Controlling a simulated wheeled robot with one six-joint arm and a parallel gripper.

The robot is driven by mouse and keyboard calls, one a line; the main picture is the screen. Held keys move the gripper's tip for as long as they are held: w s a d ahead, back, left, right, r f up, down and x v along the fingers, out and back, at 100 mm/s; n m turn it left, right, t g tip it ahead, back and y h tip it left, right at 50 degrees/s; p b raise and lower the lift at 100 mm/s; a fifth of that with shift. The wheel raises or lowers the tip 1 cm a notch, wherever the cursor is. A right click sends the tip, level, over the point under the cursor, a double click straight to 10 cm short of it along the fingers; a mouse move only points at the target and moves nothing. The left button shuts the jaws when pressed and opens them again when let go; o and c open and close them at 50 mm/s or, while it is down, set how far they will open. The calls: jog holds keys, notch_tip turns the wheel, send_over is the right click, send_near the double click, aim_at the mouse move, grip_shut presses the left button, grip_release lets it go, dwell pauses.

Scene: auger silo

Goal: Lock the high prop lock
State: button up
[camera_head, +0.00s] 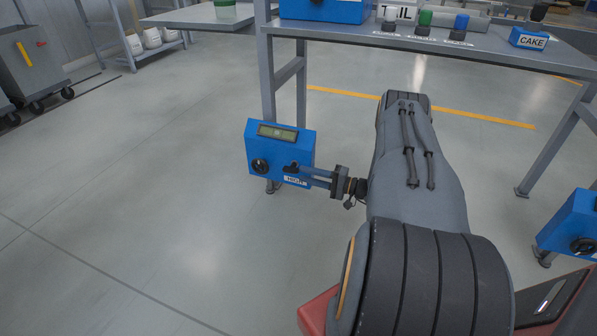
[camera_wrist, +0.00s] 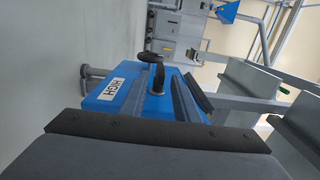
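The high prop lock is a blue box (camera_head: 280,138) marked HIGH, mounted low by a grey table leg. It has a small display, a round black knob (camera_head: 260,167) at its left and a black lever (camera_head: 291,167) above the label. My gripper (camera_head: 309,177) is at the box's right front, its fingers beside the lever. A gap shows between the fingers.
A table (camera_head: 350,35) stands above and behind the box, bearing small coloured parts and a CAKE box (camera_head: 529,39). A second blue box (camera_head: 575,228) is at the right edge. A grey cart (camera_head: 35,65) stands far left. The floor left of the box is clear.

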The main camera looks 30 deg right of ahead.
jog(key=shift+v, duration=1.3)
